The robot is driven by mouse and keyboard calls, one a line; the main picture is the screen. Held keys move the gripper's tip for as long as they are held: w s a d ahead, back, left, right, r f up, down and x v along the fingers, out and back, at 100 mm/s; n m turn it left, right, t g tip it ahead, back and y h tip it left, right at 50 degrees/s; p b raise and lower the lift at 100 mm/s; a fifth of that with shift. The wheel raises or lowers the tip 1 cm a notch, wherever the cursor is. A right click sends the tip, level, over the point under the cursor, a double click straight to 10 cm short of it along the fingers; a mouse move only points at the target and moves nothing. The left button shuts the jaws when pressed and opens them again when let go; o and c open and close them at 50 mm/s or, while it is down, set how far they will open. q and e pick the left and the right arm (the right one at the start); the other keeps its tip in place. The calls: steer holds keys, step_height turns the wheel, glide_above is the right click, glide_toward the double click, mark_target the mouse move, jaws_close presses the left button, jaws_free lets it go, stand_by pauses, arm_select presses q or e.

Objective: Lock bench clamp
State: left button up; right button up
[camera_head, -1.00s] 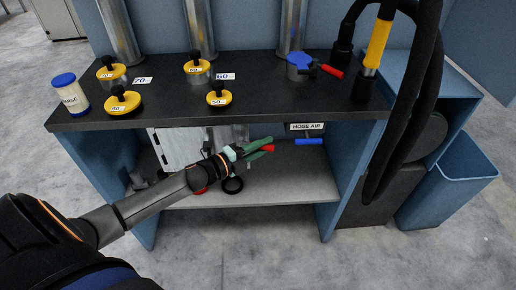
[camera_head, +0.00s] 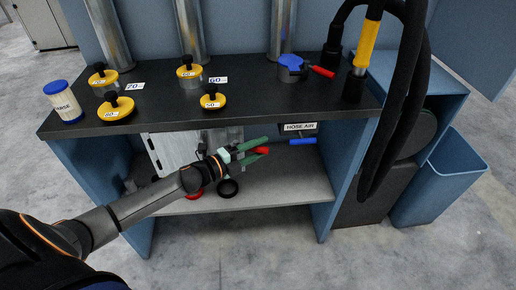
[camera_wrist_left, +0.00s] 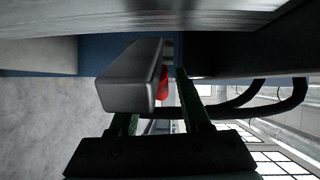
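The bench clamp seems to be the grey metal part (camera_head: 232,133) below the bench's front edge, with a red handle (camera_head: 262,150). Most of it is hidden behind my gripper and the bench top. My left gripper (camera_head: 259,148) is under the front edge, its green fingers spread on either side of the red handle. In the left wrist view the fingers (camera_wrist_left: 160,112) stand apart. A grey block (camera_wrist_left: 130,80) with a red piece (camera_wrist_left: 163,84) behind it shows between and ahead of them. I cannot tell whether they touch. My right gripper is not in view.
A blue handle (camera_head: 303,141) sits under the HOSE AIR label. A dark ring (camera_head: 228,188) lies on the lower shelf (camera_head: 290,185).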

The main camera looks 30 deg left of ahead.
arm_select(q)
steer(key=shift+o, duration=0.4)
steer(key=shift+s+a, duration=0.1)
steer(key=shift+s, duration=0.1)
steer(key=p+v, duration=0.1)
steer(key=v, duration=1.1)
